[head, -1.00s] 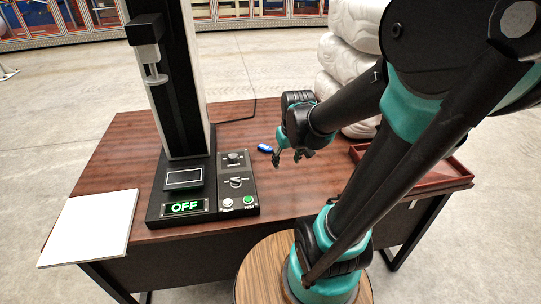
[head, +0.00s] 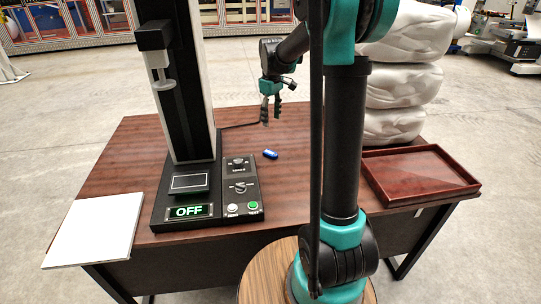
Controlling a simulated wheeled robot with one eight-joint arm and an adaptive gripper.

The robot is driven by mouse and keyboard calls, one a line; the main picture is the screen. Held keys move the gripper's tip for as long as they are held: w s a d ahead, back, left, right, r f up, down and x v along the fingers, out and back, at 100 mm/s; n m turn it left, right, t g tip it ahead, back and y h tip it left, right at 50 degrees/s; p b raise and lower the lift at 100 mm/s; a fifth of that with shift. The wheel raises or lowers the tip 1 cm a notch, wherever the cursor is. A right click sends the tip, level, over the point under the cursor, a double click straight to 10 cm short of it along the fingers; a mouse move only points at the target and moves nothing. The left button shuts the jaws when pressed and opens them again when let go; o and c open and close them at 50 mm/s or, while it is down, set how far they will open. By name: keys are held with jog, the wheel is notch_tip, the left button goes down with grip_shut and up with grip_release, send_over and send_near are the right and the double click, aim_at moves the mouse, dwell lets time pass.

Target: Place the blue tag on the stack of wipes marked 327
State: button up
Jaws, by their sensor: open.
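The small blue tag (head: 270,154) lies on the brown table, just right of the black test stand. My gripper (head: 270,118) is open and empty, pointing down. It appears above and behind the tag in the picture, apart from it. White wrapped bundles (head: 405,80) are piled at the table's back right, partly behind my arm. I see no number 327 on them, and I cannot tell whether they are the wipes.
The test stand (head: 185,90) with an OFF display (head: 187,212) stands at the left of the table (head: 120,165). A white board (head: 92,232) lies at the front left corner. An empty red-brown tray (head: 420,175) sits at the right. The table's back middle is clear.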

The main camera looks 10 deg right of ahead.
send_over(270, 153)
jog(key=f, duration=1)
jog(key=shift+d+f, duration=0.25)
jog(key=shift+f, duration=0.1)
jog(key=shift+a+f, duration=0.15)
jog(key=shift+f, duration=2.5)
jog(key=shift+c, duration=0.2)
jog(key=c, duration=1.1)
jog(key=shift+o, duration=0.2)
jog(key=shift+r, duration=0.15)
